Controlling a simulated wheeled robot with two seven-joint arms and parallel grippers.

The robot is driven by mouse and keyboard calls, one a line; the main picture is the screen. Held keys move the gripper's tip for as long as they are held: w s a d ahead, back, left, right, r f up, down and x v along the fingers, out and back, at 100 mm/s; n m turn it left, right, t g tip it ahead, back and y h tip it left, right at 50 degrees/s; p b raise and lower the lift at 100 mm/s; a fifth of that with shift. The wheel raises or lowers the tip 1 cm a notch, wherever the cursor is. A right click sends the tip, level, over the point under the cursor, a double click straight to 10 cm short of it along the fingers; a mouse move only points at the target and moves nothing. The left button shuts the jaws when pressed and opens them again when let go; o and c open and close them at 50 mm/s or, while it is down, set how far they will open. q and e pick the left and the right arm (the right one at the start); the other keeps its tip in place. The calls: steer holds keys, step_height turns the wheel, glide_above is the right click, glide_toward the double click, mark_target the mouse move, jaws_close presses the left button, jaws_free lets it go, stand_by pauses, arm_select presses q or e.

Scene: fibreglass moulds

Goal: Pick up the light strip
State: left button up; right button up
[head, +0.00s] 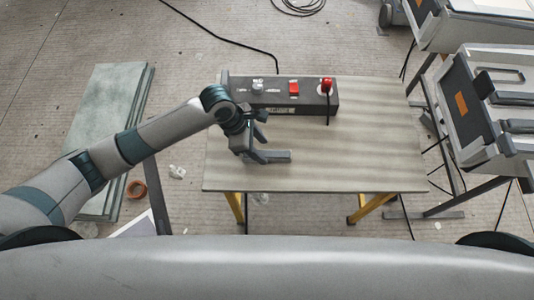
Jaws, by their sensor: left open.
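My left gripper (275,146) is over the left half of the wooden table. Its jaws are open, its fingers reach to the right, and nothing shows between them. A long dark box (308,101) lies along the table's back edge, just behind the gripper. I cannot tell whether this box is the light strip; no other strip shows clearly on the table. My right gripper is not in view.
The table top (370,150) is bare in front and at the right. Grey machines on stands (485,110) are close to the table's right. A black cable crosses the floor behind.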

mark_target(266, 154)
arm_select(q)
steer(key=shift+x, duration=1.55)
steer(key=shift+w, duration=0.15)
jaws_close()
